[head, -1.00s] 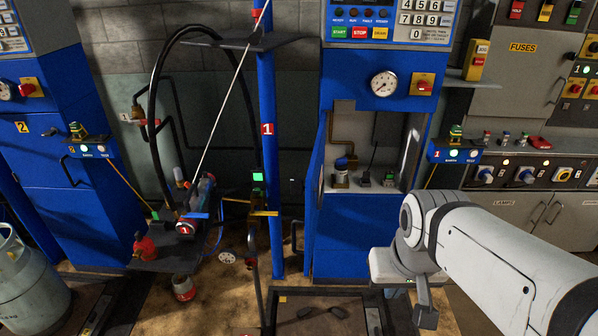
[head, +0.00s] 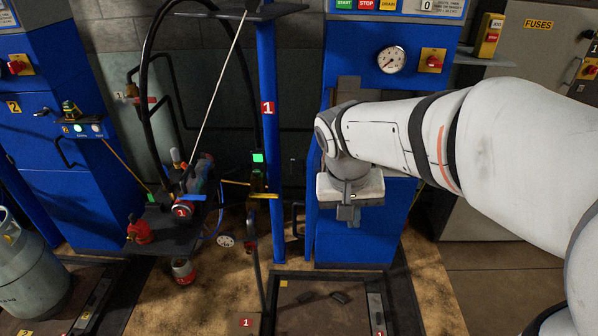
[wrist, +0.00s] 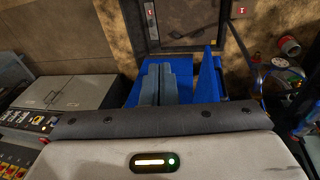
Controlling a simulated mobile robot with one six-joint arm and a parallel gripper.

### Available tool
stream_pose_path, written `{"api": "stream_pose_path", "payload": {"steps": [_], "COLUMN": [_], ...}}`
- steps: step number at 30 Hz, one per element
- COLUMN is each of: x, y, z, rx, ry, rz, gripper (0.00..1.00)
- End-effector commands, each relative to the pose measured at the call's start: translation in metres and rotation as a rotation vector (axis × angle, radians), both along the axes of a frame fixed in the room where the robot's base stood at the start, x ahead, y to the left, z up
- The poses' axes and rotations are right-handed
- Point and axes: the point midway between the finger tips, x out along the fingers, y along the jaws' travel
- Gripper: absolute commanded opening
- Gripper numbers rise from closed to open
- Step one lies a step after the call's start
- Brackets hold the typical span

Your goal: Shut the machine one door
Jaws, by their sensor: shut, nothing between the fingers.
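Machine one (head: 395,110) is the blue cabinet right of the blue post marked 1. Its blue door (head: 312,205) stands open at the left side of the cabinet, seen nearly edge-on. In the wrist view the door (wrist: 209,75) rises as a blue panel to the right of my fingers, apart from them. My gripper (head: 348,214) is shut and empty, in front of the cabinet and just right of the door. Its fingers (wrist: 163,70) lie together in the wrist view. My arm hides most of the cabinet's opening.
The blue post (head: 269,150) stands left of the door. A dark stand (head: 165,228) with a red-tagged device is further left. A dark-framed floor tray (head: 300,275) lies below. Grey cabinets (head: 490,215) stand on the right. A gas cylinder (head: 28,262) is at far left.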

Motion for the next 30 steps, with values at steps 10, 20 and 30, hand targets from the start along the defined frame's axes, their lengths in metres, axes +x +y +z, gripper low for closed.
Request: {"api": "stream_pose_path", "payload": {"steps": [10,20,30], "x": [0.106,0.131,0.146], "y": [0.136,0.202,0.174], "z": [-0.063,-0.091,-0.135], "rx": [-0.259,-0.336,-0.340], "ry": [-0.129,-0.264,-0.264], "rz": [-0.127,-0.194,-0.199], "gripper": [0.00,0.00,0.00]}}
